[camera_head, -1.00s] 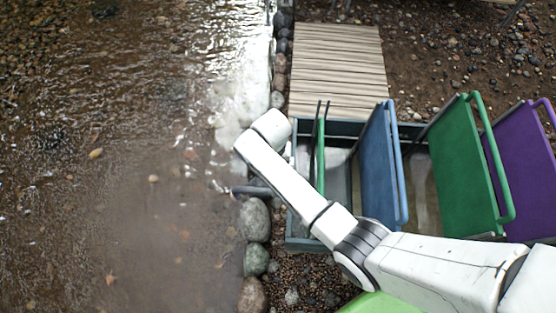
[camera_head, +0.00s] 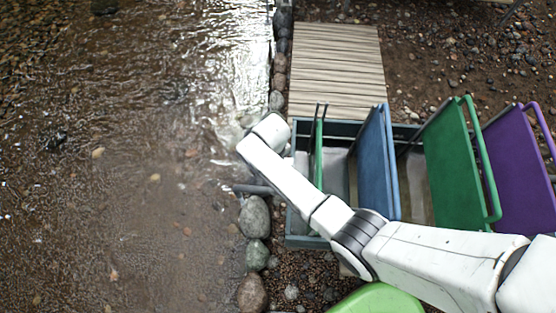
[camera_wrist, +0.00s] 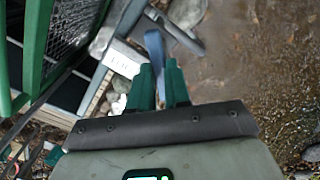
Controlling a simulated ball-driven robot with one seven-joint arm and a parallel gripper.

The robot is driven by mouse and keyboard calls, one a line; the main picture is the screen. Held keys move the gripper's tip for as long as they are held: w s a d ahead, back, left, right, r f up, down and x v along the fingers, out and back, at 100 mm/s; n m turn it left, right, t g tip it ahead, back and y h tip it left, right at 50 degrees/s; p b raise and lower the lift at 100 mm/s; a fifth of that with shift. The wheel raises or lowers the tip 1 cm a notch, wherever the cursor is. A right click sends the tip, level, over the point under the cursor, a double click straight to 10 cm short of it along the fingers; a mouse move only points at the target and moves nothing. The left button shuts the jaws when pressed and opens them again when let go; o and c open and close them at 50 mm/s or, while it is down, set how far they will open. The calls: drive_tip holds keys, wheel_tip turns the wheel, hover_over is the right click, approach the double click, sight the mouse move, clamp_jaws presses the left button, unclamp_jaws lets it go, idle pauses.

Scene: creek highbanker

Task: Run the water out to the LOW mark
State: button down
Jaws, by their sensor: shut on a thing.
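My gripper (camera_wrist: 160,85), with its two green fingers, shows in the wrist view. It is shut on a blue lever-like handle (camera_wrist: 155,48), which stands up between the fingertips. A white plate with lettering (camera_wrist: 122,58) sits just left of the handle; I cannot read it surely. A grey pipe (camera_wrist: 178,33) runs past behind the handle. In the head view a grey pipe (camera_head: 252,190) sticks out from the trough (camera_head: 303,242) over the stream edge. My arm hides the gripper and the handle there. No LOW mark can be made out.
Green, blue (camera_head: 374,165), green (camera_head: 455,165) and purple (camera_head: 515,170) panels stand in the trough. Rounded rocks (camera_head: 255,217) line the stream (camera_head: 110,200). A slatted wooden platform (camera_head: 335,70) lies behind. A bright green rounded thing (camera_head: 380,300) is at the bottom edge.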

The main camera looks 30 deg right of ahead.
drive_tip(key=shift+s+d+n, duration=0.15)
drive_tip(key=shift+d+n, duration=0.05)
drive_tip(key=shift+n, duration=0.4)
drive_tip(key=shift+f, duration=0.1)
drive_tip(key=c, duration=1.3)
unclamp_jaws()
drive_tip(key=shift+o, duration=1.1)
drive_tip(key=shift+a+r, duration=0.1)
drive_tip(key=shift+r, duration=0.1)
drive_tip(key=shift+r, duration=0.4)
wheel_tip(320, 180, up, 10)
drive_tip(key=p, duration=0.1)
